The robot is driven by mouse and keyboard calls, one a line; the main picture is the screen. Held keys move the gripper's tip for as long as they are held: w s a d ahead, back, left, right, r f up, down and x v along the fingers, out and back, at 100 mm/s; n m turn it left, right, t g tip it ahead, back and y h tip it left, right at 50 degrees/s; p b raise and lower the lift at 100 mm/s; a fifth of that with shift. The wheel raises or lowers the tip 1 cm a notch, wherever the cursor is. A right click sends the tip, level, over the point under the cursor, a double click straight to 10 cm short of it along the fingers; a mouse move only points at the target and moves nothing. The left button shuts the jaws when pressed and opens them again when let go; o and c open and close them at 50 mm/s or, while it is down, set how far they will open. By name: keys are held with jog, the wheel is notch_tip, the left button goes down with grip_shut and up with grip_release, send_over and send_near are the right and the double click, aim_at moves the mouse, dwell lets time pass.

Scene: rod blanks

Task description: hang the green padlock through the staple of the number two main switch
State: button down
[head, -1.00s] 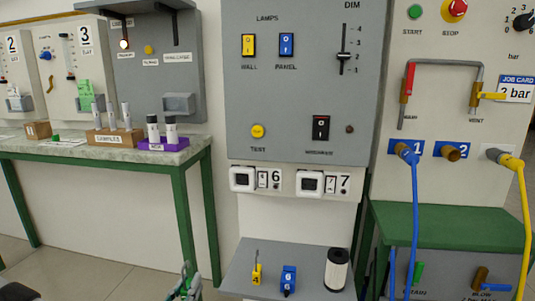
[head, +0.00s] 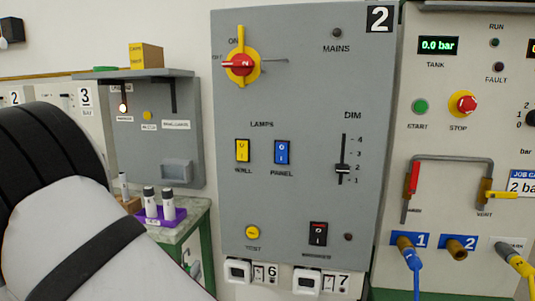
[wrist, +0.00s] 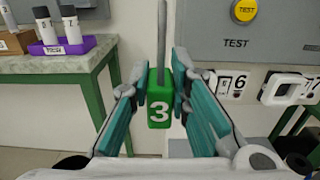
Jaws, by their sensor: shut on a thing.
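The main switch (head: 240,64) of panel 2 is high on the grey panel in the head view, a red handle on a yellow plate. A thin grey metal piece, which looks like the staple (head: 275,60), sticks out at its right. In the wrist view, my gripper (wrist: 161,84) is shut on the green padlock (wrist: 159,112), which bears a white 3. The padlock hangs upright, its grey shackle (wrist: 161,40) pointing up, seen edge-on as one bar. The padlock is apart from the panel. The gripper and padlock are not visible in the head view.
Below the switch are lamp rockers (head: 282,152), a dimmer slider (head: 343,168), a yellow test button (head: 252,232) and a breaker (head: 318,234). Sockets (head: 238,271) sit under the panel. A bench with a purple holder (head: 162,217) stands at left. Pipework (head: 450,160) is at right.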

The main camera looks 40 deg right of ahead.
jog(key=s+d+r+p, duration=0.2)
jog(key=s+r+p, duration=0.3)
jog(key=r+p, duration=0.4)
jog(key=s+d+r+p, duration=0.2)
jog(key=s+r+p, duration=0.4)
jog(key=r, duration=1.3)
jog(key=s+d+r+p, duration=0.3)
jog(key=s+r+p, duration=0.3)
jog(key=r+p, duration=0.5)
notch_tip(320, 180, up, 4)
jog(key=shift+s+f+p, duration=0.15)
jog(key=shift+f+p, duration=0.05)
jog(key=shift+p, duration=0.1)
jog(key=shift+d, duration=0.1)
jog(key=b, duration=0.3)
send_near(278, 85)
jog(key=shift+w+d+r, duration=0.35)
jog(key=shift+w+d, duration=0.2)
jog(key=shift+d, duration=0.1)
jog(key=shift+w+d+r, duration=0.35)
jog(key=shift+w+d, duration=0.15)
jog(key=shift+d, duration=0.2)
jog(key=shift+w+d+r, duration=0.35)
jog(key=shift+w+d, duration=0.2)
jog(key=shift+d, duration=0.1)
jog(key=shift+x, duration=0.8)
jog(key=shift+s+a+f+b, duration=0.1)
jog(key=shift+f+b, duration=0.25)
jog(key=shift+f, duration=0.65)
